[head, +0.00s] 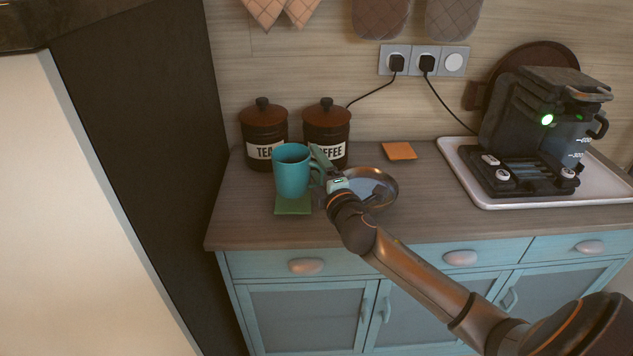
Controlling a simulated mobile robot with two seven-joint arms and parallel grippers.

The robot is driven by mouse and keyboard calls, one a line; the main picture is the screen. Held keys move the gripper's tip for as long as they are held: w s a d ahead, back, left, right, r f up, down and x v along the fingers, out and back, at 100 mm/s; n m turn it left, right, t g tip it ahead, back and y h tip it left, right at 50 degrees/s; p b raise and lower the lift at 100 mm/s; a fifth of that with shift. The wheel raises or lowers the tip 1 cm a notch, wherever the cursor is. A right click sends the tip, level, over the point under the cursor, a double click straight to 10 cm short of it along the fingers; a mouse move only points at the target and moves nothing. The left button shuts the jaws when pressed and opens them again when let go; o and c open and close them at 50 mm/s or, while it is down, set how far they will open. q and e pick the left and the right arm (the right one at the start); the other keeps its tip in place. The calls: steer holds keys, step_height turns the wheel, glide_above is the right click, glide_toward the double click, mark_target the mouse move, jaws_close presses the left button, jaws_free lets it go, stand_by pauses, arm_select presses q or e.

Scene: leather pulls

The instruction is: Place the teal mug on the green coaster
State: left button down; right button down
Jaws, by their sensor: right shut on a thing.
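The teal mug (291,172) is upright at the left part of the counter, over the back part of the green coaster (293,206). The coaster's front part shows below the mug. I cannot tell whether the mug's base touches the coaster or is slightly above it. My right gripper (322,167) is at the mug's right side, shut on the mug at its handle side; the fingertips are partly hidden. My left gripper is not in view.
Two dark canisters, TEA (264,133) and COFFEE (327,128), stand close behind the mug. A metal bowl (378,187) is right of it, behind my arm. An orange coaster (399,151) lies farther back. A coffee machine (535,135) stands on a white tray (482,199) at right.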

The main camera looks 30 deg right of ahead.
steer(key=shift+w+d+f, duration=0.1)
steer(key=shift+w+f, duration=0.1)
steer(key=shift+f, duration=0.05)
step_height(320, 180, down, 3)
steer(key=shift+w+r+b, duration=0.1)
steer(key=shift+r+b, duration=0.05)
steer(key=shift+b, duration=0.3)
steer(key=shift+f, duration=0.25)
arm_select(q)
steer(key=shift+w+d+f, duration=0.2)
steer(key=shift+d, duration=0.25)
arm_select(e)
steer(key=shift+c, duration=2)
jaws_free()
steer(key=shift+f, duration=0.25)
steer(key=o, duration=0.4)
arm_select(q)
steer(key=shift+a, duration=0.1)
arm_select(e)
steer(key=shift+r, duration=0.25)
